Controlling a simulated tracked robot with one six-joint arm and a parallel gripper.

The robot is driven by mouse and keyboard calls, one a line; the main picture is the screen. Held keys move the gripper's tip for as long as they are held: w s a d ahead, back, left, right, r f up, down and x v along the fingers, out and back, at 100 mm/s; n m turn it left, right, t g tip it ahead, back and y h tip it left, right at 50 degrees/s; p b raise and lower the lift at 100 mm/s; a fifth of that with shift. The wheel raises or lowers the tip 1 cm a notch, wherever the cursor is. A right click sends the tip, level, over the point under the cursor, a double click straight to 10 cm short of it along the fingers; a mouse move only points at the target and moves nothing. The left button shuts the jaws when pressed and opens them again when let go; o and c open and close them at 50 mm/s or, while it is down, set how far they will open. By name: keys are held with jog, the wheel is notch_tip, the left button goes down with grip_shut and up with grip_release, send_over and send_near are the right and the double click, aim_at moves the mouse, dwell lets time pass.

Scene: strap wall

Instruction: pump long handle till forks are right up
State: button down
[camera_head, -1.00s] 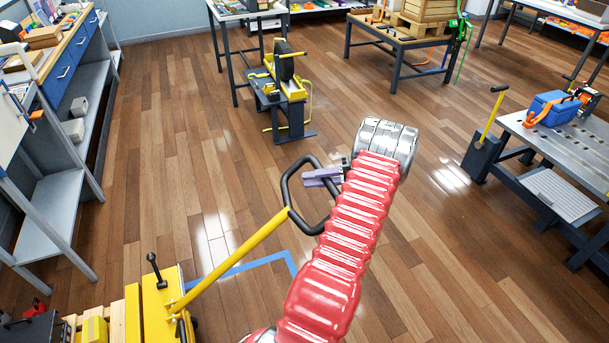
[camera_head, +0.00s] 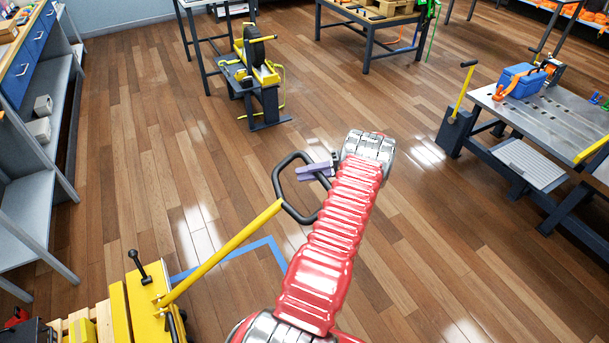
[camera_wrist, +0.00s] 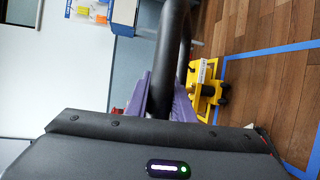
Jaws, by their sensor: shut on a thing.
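The long handle is a yellow bar (camera_head: 222,253) ending in a black loop grip (camera_head: 281,187). It slants up and right from the yellow pallet truck (camera_head: 148,300) at the lower left. My gripper (camera_head: 316,170), with purple fingers, is shut on the far right side of the loop. In the wrist view the purple fingers (camera_wrist: 154,98) close around the black bar (camera_wrist: 172,50), and the yellow truck (camera_wrist: 203,85) shows beyond. The forks cannot be made out, so their height is not clear.
Blue tape (camera_head: 235,254) marks the floor. A grey workbench (camera_head: 560,120) stands at the right and a strapping cart (camera_head: 258,80) at the back. The wooden floor between is clear.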

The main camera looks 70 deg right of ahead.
jog(key=c, duration=1.5)
grip_release()
jog(key=shift+c, duration=0.2)
